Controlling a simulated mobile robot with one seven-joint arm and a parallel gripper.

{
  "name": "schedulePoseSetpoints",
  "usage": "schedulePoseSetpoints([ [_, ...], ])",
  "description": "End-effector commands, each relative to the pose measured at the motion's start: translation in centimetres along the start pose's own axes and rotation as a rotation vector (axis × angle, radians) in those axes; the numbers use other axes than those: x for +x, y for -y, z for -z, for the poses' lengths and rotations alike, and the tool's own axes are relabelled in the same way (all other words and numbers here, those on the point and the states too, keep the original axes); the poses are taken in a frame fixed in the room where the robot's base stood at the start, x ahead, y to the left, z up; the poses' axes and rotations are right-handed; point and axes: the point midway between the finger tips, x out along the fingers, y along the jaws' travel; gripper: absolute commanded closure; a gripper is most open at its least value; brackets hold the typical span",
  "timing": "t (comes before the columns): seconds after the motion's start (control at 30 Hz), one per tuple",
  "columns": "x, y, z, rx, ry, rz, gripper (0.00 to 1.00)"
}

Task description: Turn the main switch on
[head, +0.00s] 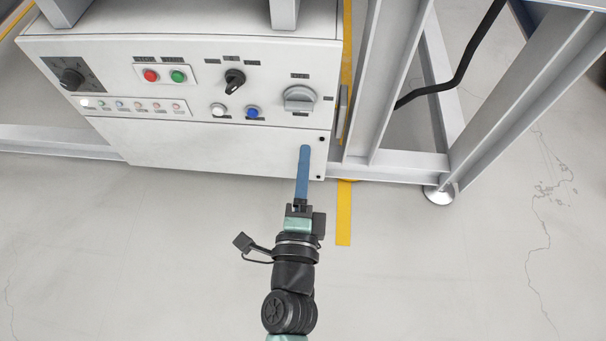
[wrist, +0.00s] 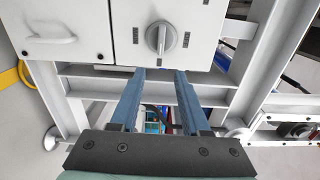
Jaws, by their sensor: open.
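A large grey rotary switch (head: 299,98), which I take to be the main switch, sits at the right end of the white control panel. Its grip bar lies roughly level in the head view. The grey switch also shows at the top middle of the wrist view (wrist: 160,38), where its bar looks upright. My gripper (head: 305,149) is below the switch in the head view, with blue fingers pointing toward the cabinet. In the wrist view my gripper (wrist: 160,73) is open, with nothing between the fingers, and the switch lies beyond the fingertips, apart from them.
The white cabinet (head: 215,148) also carries a black knob (head: 71,77), red (head: 151,76) and green (head: 178,76) buttons, a black selector (head: 235,80), and white and blue buttons. Grey steel frame posts (head: 385,80) stand close on the right. The floor in front is clear.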

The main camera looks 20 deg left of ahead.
Motion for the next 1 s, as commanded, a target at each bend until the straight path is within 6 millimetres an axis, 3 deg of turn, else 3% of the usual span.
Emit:
schedulePoseSetpoints([
  [0.23,-1.9,0.0,-0.1,0.001,0.002,0.0,0.54],
  [0.83,-2.0,0.0,0.0,0.001,0.0,0.0,0.54],
  [0.93,-1.4,1.4,-0.1,-0.018,0.003,0.018,0.54],
  [1.0,-0.5,3.9,-0.2,-0.059,0.008,0.053,0.54],
])
